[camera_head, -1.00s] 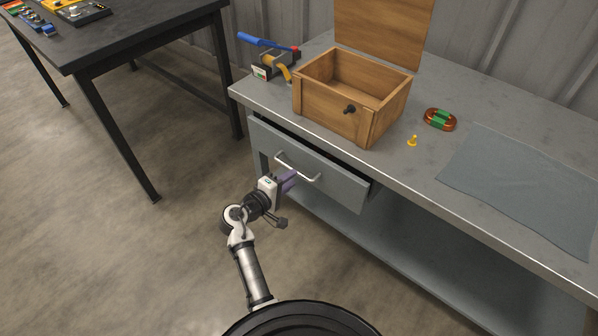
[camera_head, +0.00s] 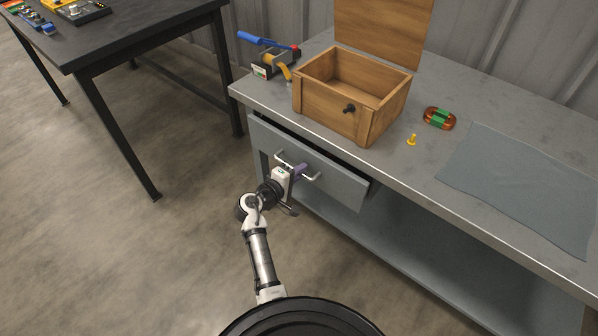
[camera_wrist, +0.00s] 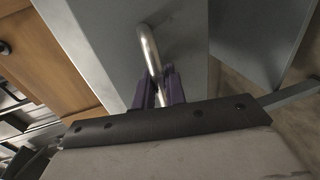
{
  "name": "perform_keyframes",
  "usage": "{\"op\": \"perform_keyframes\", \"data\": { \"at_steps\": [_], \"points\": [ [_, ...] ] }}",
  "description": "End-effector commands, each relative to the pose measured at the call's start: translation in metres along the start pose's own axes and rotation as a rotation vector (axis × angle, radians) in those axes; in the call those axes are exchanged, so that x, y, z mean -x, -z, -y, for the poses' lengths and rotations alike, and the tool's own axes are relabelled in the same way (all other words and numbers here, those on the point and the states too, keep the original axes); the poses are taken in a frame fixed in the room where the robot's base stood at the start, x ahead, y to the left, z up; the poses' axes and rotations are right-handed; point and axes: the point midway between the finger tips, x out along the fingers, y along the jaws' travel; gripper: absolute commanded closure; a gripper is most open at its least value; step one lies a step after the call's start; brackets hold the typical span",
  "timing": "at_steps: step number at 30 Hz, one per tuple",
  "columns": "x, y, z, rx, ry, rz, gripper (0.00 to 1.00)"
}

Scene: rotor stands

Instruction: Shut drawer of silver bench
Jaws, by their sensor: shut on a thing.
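The silver bench (camera_head: 465,139) stands on the right with its grey drawer (camera_head: 337,184) under the top at the left end. The drawer is pulled out somewhat; a dark gap shows above its front. A silver bar handle (camera_head: 313,178) runs across the drawer front. My gripper (camera_head: 301,171) is at the middle of the handle. In the wrist view, the purple fingers of my gripper (camera_wrist: 160,90) are shut around the handle (camera_wrist: 149,48), with the drawer front (camera_wrist: 105,35) just beyond. The fingers hide part of the handle.
An open wooden box (camera_head: 337,117) stands on the bench above the drawer. A blue-handled tool (camera_head: 262,42), a copper coil with green band (camera_head: 440,118), a yellow peg (camera_head: 412,140) and a grey mat (camera_head: 520,185) lie on top. A dark table (camera_head: 130,35) stands at left.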

Motion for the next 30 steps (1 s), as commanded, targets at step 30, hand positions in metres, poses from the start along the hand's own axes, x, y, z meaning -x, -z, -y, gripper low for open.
{"op": "perform_keyframes", "data": {
  "at_steps": [30],
  "points": [
    [-0.046, 0.0, -0.011, -0.002, -0.003, 0.0, 0.7]
  ]
}}
